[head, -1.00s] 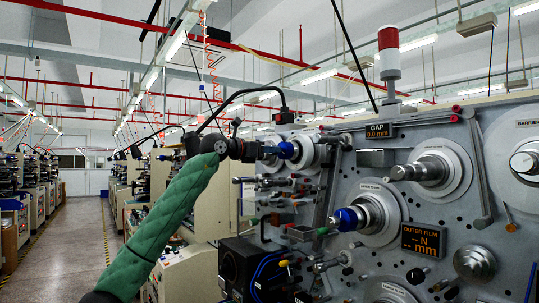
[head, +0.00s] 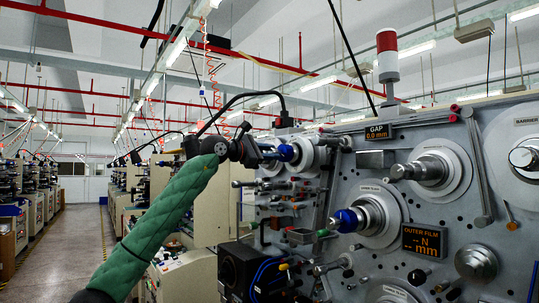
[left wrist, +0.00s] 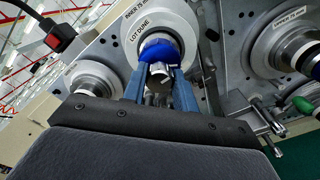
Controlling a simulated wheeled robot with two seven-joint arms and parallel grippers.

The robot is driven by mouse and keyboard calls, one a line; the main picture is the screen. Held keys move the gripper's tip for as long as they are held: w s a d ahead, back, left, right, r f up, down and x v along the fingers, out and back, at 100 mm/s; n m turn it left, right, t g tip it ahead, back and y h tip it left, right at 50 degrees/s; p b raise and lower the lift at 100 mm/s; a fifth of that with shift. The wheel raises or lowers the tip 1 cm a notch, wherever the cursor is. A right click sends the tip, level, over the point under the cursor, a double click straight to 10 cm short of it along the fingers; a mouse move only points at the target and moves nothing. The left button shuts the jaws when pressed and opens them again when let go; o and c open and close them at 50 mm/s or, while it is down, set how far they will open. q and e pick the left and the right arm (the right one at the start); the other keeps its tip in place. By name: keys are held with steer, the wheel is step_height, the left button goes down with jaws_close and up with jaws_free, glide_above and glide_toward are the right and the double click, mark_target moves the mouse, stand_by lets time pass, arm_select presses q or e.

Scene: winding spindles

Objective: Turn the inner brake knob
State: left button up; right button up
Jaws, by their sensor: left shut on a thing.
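The inner brake knob (left wrist: 158,50) is blue and sits on the metal hub of a pale disc on the machine face. In the head view it shows as a small blue spot (head: 286,152) at the far upper left of the panel. My left gripper (head: 274,153) reaches it from the left at the end of the green-sleeved arm. In the left wrist view its two blue fingers (left wrist: 160,84) are shut on the knob, one on each side. A metal shaft end shows between them. The fingertips are partly hidden against the knob. My right gripper is not in view.
A similar spindle with a blue collar (head: 347,219) stands nearer, beside the outer film display (head: 424,241). More spindles, rods and rollers stick out of the grey panel (head: 440,205). A black box (head: 238,267) sits below the arm. The aisle (head: 84,240) on the left is clear.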

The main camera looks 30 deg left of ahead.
arm_select(q)
steer(key=shift+m, duration=0.3)
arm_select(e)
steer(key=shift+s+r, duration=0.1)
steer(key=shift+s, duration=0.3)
arm_select(q)
steer(key=o, duration=1)
steer(key=shift+c, duration=0.2)
steer(key=shift+s, duration=0.1)
steer(key=b+v, duration=0.3)
steer(key=v, duration=0.4)
steer(key=shift+s+a, duration=0.15)
steer(key=shift+s, duration=0.1)
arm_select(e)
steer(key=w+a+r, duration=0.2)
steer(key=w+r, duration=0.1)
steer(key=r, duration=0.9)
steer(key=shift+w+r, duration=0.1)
